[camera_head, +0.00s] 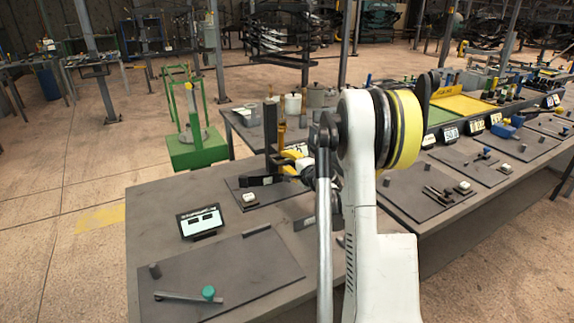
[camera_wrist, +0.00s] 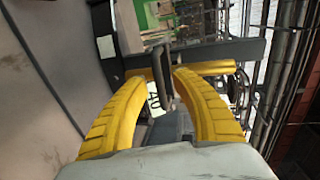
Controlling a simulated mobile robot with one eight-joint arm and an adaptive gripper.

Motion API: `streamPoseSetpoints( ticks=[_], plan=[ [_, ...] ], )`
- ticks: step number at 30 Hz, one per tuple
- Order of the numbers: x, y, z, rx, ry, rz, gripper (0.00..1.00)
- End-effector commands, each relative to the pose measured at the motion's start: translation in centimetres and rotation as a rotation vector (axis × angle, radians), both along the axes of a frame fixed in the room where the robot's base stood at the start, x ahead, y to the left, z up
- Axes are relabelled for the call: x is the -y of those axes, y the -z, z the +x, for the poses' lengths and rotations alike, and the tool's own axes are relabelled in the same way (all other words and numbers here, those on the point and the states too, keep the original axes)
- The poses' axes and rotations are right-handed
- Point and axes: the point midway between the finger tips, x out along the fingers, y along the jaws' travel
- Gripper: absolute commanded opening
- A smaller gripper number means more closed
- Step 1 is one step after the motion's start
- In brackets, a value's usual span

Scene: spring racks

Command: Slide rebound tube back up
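On the near bench a fixture with a dark upright post (camera_head: 271,130) stands on a flat plate. I cannot tell which part is the rebound tube. My gripper (camera_head: 291,160) is beside the post, partly hidden by my arm. In the wrist view the yellow fingers of my gripper (camera_wrist: 168,78) curve in on both sides of a narrow dark bar (camera_wrist: 163,68). Whether they touch it is unclear. A black crossbar (camera_wrist: 215,52) lies beyond the fingertips.
A small display (camera_head: 200,221) stands left of the fixture. In front is a plate (camera_head: 225,275) with a grey rod and a green knob (camera_head: 208,292). A green stand (camera_head: 195,145) is behind the bench. More fixtures and number signs line the bench at right.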

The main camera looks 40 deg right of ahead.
Motion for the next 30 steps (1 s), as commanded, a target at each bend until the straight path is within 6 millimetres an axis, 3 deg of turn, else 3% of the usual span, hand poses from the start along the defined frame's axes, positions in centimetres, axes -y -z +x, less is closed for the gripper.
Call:
streamPoseSetpoints(
  ticks=[7, 10, 11, 17, 20, 27, 30],
  plan=[
    [0.0, 0.0, 0.1, 0.0, 0.0, 0.0, 0.32],
    [0.0, 0.0, 0.1, 0.0, 0.0, 0.0, 0.04],
    [0.0, 0.0, 0.1, 0.0, 0.0, 0.0, 0.0],
    [0.0, -0.2, 0.1, 0.0, -0.001, 0.0, 0.0],
    [0.0, -1.8, 0.0, 0.0, 0.0, 0.0, 0.0],
    [0.0, -8.3, 0.0, 0.0, 0.0, 0.0, 0.0],
    [0.0, -10.1, 0.1, 0.0, 0.0, 0.0, 0.0]
  ],
)
